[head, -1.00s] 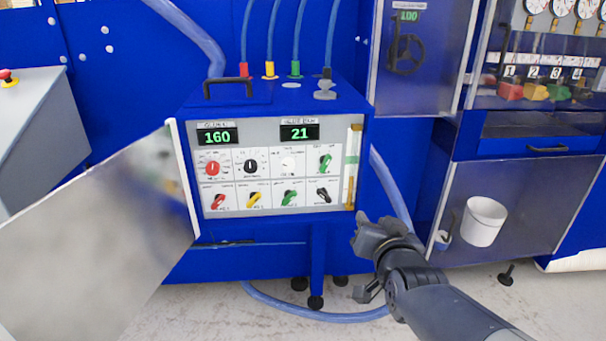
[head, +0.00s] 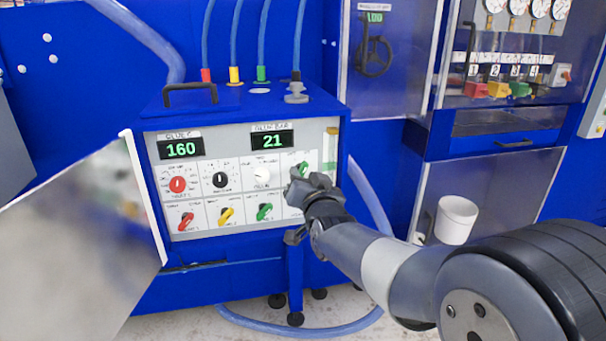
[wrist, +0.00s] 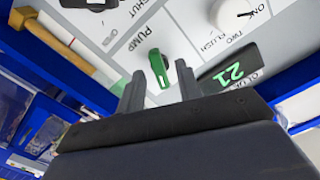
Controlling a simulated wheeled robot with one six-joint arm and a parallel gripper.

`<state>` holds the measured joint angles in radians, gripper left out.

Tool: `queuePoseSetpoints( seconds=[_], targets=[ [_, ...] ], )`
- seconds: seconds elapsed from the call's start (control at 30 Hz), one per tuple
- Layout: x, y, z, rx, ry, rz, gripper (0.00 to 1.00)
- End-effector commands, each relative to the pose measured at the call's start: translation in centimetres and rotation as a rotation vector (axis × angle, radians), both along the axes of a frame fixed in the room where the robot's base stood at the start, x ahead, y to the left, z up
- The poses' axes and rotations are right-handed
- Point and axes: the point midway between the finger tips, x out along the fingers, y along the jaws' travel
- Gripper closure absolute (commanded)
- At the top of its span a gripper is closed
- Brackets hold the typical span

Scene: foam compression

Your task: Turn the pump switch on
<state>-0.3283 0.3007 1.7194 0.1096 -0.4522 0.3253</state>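The pump switch is a green knob on the top right of the control panel, under the display reading 21. In the head view the pump switch (head: 302,168) is partly hidden by my gripper (head: 300,184), which is in front of the panel. In the wrist view the green pump switch (wrist: 156,64) stands by the printed word PUMP. My gripper (wrist: 160,72) is open there, with one finger on each side of the knob. The fingers look apart from the knob. I cannot tell the remaining depth.
The panel has other knobs close by: a white knob (head: 262,175), a black knob (head: 220,180), a red knob (head: 177,184) and a lower row. An open metal door (head: 85,235) hangs at the left. A blue hose (head: 372,195) runs beside the box at right.

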Motion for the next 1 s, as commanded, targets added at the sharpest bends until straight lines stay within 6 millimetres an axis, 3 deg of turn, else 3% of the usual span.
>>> queuePoseSetpoints(
  seconds=[0.2, 0.5, 0.9, 1.0],
  targets=[
    [1.5, 0.4, 0.0, 0.0, 0.0, 0.0, 0.66],
    [1.6, 0.4, 0.0, -0.001, 0.0, 0.0, 0.66],
    [1.6, 0.4, 0.0, -0.001, 0.0, 0.0, 0.99],
    [1.6, 0.4, 0.0, -0.001, 0.0, 0.0, 1.0]
  ],
)
